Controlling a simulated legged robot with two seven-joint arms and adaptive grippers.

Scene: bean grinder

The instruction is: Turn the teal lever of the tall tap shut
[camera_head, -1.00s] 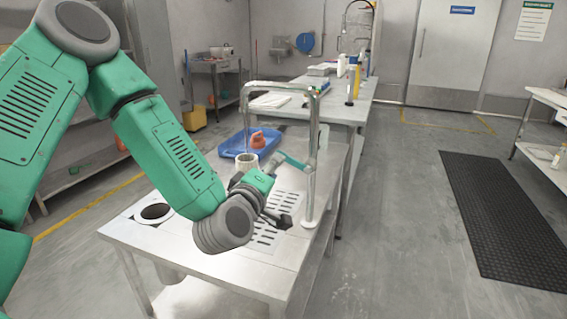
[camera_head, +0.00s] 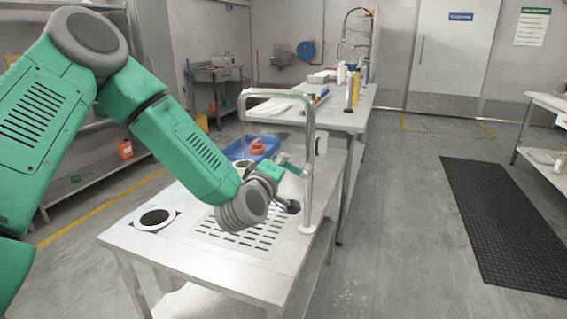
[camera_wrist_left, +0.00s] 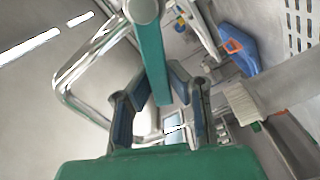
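The tall chrome tap (camera_head: 308,185) stands upright on the metal counter, its spout arching left. A thin vertical line hangs below the spout; I cannot tell if it is water. The teal lever (camera_head: 291,164) sticks out left from the tap's upright. My left gripper (camera_head: 282,192) is at the lever, partly hidden by its own wrist. In the left wrist view, the gripper (camera_wrist_left: 158,88) has its two fingers apart, with the teal lever (camera_wrist_left: 151,62) running between them. Gaps seem to show beside the lever. The tap's pipe (camera_wrist_left: 75,75) also shows at left there. My right gripper is not in view.
A blue tray (camera_head: 233,150) with an orange item (camera_head: 257,146) lies behind my wrist. A pale cup (camera_head: 243,163) beside it is partly hidden. The counter has a round hole (camera_head: 155,217) and a slotted drain (camera_head: 235,238).

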